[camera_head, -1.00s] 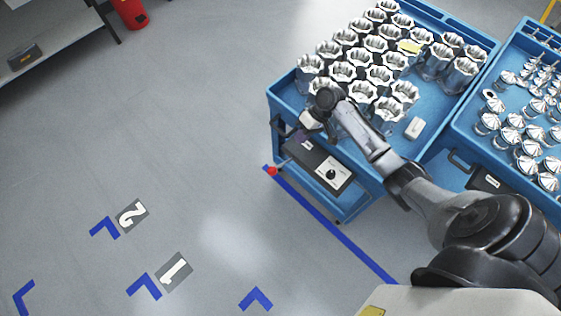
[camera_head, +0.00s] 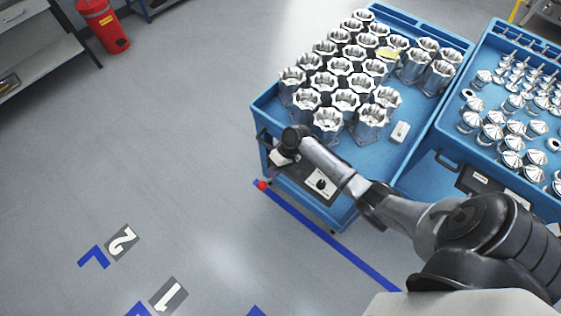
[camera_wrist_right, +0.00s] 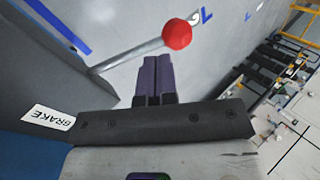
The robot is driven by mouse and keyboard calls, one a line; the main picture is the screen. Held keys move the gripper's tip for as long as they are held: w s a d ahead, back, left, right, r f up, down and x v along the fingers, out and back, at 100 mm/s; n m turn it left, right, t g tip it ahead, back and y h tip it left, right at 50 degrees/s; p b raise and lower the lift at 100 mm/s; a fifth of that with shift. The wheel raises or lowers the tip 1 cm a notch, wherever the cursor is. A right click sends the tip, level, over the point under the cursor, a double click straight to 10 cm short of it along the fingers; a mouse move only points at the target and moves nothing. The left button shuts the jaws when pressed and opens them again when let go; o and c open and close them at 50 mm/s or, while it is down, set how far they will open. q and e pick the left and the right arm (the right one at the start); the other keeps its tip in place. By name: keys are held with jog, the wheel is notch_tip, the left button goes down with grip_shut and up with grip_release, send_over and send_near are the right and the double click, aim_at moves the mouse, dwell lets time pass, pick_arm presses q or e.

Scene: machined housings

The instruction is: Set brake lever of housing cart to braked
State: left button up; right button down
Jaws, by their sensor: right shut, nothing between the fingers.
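The blue housing cart (camera_head: 262,112) stands at upper centre in the head view. Its brake lever is a grey rod with a red ball knob (camera_head: 262,185), sticking out at the cart's near left corner. In the right wrist view the red knob (camera_wrist_right: 177,34) and rod (camera_wrist_right: 125,55) lie just beyond my fingers, crossing above their tips. A white BRAKE label (camera_wrist_right: 50,117) shows at left. My right gripper (camera_wrist_right: 152,60) is shut and empty, close to the lever; contact cannot be told. In the head view the right gripper (camera_head: 280,160) is partly hidden by its arm. My left gripper is out of view.
A second blue cart (camera_head: 450,125) with metal parts stands right. The floor at left is open.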

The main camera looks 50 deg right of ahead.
jog(key=shift+w+a+f, duration=0.1)
jog(key=shift+a+f, duration=0.3)
jog(key=shift+a, duration=0.25)
jog(key=shift+w+a+f, duration=0.1)
jog(key=shift+a+f, duration=0.3)
jog(key=shift+a, duration=0.2)
